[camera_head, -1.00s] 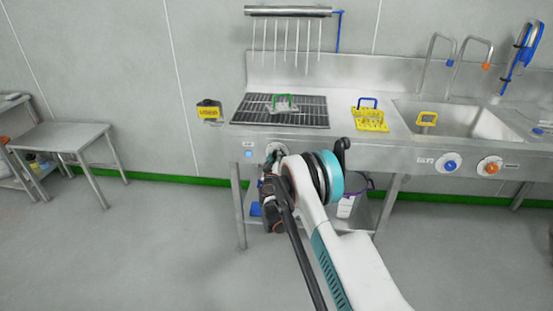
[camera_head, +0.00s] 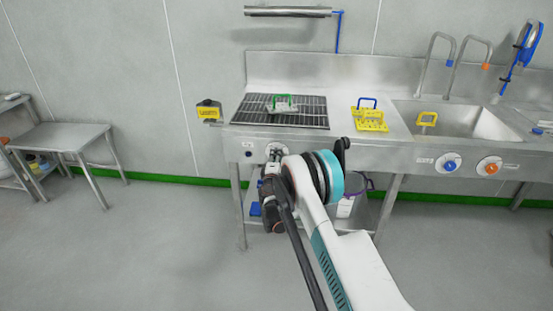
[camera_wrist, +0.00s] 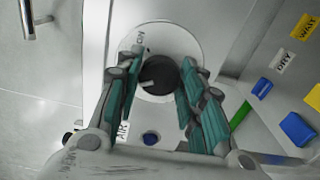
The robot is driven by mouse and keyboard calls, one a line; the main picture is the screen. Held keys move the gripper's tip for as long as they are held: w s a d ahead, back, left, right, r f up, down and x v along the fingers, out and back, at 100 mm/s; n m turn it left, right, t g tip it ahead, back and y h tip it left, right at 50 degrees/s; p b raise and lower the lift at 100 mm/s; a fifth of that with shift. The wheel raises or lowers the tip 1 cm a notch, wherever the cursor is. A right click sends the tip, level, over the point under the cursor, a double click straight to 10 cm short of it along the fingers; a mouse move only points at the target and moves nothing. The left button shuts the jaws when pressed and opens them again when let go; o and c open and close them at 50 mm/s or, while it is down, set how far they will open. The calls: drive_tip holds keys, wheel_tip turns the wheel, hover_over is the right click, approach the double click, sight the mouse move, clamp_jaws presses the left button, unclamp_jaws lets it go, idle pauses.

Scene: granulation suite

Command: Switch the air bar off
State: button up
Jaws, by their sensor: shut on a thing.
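The air bar (camera_head: 288,12) is a metal tube on the wall above the grated drain area, with a blue hose at its right end. No pale streams show under it. Its dark round knob (camera_wrist: 158,75) sits on a white dial on the bench's front panel, near an "AIR" label (camera_wrist: 122,131) and a dark blue round button or lamp (camera_wrist: 151,138). The knob's white mark points left in the wrist view; "ON" is printed at upper left. My gripper (camera_wrist: 160,70) is shut on the knob, a finger on each side. In the head view my gripper (camera_head: 273,158) mostly hides the dial.
A grate (camera_head: 250,112) carries a green-handled piece (camera_head: 284,105). Blue (camera_head: 450,163) and orange (camera_head: 489,166) knobs are on the right panel. A side table (camera_head: 62,136) stands left; floor between is clear.

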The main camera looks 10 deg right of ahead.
drive_tip(key=shift+n, duration=1.5)
drive_tip(key=o, duration=1.1)
drive_tip(key=shift+a, duration=0.1)
drive_tip(key=shift+c, duration=0.2)
drive_tip(key=v, duration=1.2)
drive_tip(key=shift+r, duration=0.1)
